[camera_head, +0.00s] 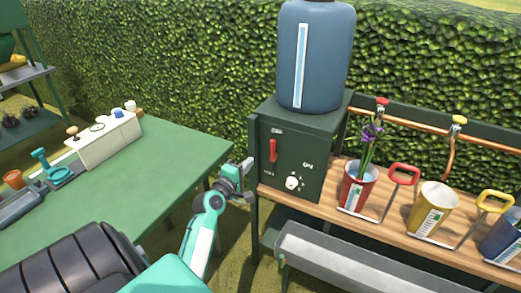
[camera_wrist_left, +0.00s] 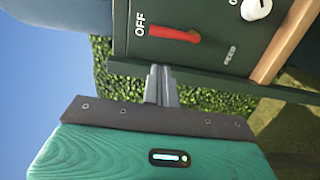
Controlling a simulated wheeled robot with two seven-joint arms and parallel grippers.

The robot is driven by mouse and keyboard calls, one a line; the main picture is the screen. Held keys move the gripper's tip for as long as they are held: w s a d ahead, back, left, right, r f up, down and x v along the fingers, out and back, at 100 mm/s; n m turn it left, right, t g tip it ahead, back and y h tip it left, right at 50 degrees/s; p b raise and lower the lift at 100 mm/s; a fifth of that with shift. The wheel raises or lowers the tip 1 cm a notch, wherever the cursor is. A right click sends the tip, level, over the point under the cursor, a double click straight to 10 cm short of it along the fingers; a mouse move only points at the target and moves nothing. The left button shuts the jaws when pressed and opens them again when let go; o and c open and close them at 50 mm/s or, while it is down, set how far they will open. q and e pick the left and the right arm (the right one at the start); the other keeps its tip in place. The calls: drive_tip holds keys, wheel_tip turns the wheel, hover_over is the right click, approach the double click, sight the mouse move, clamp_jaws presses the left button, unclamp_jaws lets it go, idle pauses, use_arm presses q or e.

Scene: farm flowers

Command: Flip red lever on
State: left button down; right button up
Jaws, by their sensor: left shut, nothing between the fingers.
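The red lever (camera_head: 272,150) stands upright on the front of a dark green box (camera_head: 300,155) below the blue tank. In the left wrist view, the lever (camera_wrist_left: 174,33) lies lengthwise across the picture, one end near the word OFF. My left gripper (camera_head: 247,178) is left of the box front in the head view, apart from the lever. In the wrist view its fingers (camera_wrist_left: 160,72) are together and empty, pointing toward the panel just below the lever in the picture. My right gripper is not in view.
A white knob (camera_head: 292,183) sits low on the same panel. A blue tank (camera_head: 316,60) stands on the box. A wooden bench (camera_head: 325,205) to the right holds red, yellow and blue pots. A green table (camera_head: 165,160) is at left. A hedge stands behind.

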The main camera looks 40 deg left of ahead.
sight(274, 149)
use_arm(q)
drive_tip(key=w+a, duration=0.1)
drive_tip(key=w, duration=0.8)
drive_tip(key=shift+w+a, duration=0.4)
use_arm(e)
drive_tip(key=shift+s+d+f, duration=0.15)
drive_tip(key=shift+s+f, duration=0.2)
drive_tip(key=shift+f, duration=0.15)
use_arm(q)
drive_tip(key=shift+d+p, duration=0.1)
drive_tip(key=shift+p, duration=0.2)
